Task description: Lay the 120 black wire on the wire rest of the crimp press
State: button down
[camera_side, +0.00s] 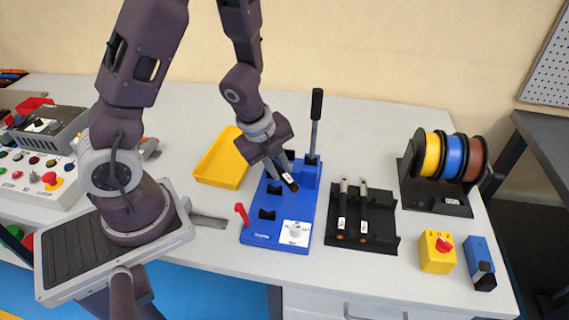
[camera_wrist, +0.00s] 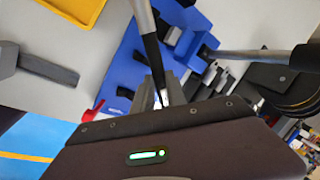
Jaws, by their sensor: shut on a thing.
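My gripper (camera_side: 282,172) is shut on a short black wire (camera_side: 291,182) with a white label. It holds the wire over the blue crimp press (camera_side: 252,236), near the foot of the press's lever. In the wrist view the wire (camera_wrist: 153,58) runs up from between the fingers (camera_wrist: 163,92), with a pale upper end. The press carries black notched blocks, one at the middle (camera_side: 275,189) and one nearer the front (camera_side: 267,215). I cannot tell whether the wire touches a block. The number on its label is too small to read.
The press lever (camera_side: 315,122) stands upright behind my gripper. A black rack (camera_side: 382,228) with two labelled pieces is to the right, and a yellow tray (camera_side: 211,174) to the left. Wire spools (camera_side: 452,157) and a yellow switch box (camera_side: 436,252) stand farther right.

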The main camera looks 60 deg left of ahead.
jog(key=s+m+h, duration=0.1)
jog(key=m, duration=0.2)
jog(key=m+g+h, duration=0.1)
jog(key=m, duration=0.5)
send_over(276, 200)
jog(key=s+a, duration=0.1)
jog(key=shift+s+f, duration=0.1)
jog(key=shift+f, duration=2.6)
jog(key=c, duration=1.3)
grip_release()
jog(key=shift+a, duration=0.1)
jog(key=shift+v, duration=3.55)
jog(key=shift+a, duration=0.1)
